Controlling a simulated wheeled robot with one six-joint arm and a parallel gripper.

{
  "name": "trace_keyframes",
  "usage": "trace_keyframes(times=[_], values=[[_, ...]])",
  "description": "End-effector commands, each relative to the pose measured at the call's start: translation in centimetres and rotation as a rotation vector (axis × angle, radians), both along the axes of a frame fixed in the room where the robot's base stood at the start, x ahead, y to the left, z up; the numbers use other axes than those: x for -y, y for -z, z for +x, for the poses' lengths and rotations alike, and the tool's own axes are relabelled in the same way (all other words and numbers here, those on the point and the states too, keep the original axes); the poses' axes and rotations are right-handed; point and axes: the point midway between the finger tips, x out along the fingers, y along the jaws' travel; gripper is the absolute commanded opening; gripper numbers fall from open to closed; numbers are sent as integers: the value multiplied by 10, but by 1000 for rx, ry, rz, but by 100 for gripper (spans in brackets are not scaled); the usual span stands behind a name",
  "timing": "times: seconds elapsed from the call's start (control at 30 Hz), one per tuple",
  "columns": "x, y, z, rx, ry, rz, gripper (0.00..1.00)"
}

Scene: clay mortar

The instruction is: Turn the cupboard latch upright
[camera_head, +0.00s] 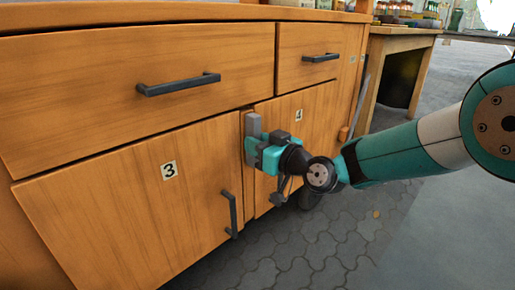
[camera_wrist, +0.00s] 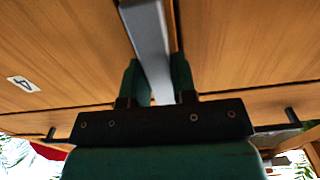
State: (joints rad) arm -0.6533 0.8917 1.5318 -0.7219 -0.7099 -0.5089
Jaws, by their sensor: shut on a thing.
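The cupboard latch (camera_head: 253,124) is a grey bar at the seam between door 3 (camera_head: 120,205) and door 4 (camera_head: 300,130). In the head view it looks about upright, in line with the seam. My teal gripper (camera_head: 256,151) is at the latch, with its fingers on either side of the bar. In the wrist view the latch (camera_wrist: 147,35) runs between the two green fingers (camera_wrist: 157,80) and they are shut on it. The gripper hides part of the latch and of door 4 in the head view.
A dark handle (camera_head: 231,214) stands out from door 3 below my gripper. Drawers with dark handles (camera_head: 178,84) are above the doors. A wooden table (camera_head: 400,31) stands behind at the right. The paved floor (camera_head: 320,245) in front is open.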

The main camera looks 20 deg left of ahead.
Motion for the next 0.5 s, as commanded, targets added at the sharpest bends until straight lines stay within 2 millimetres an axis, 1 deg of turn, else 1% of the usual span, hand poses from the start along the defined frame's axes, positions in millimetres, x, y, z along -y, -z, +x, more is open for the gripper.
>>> trace_keyframes(times=[0.5], values=[[0, 0, 0, 27, 0, -13, 2]])
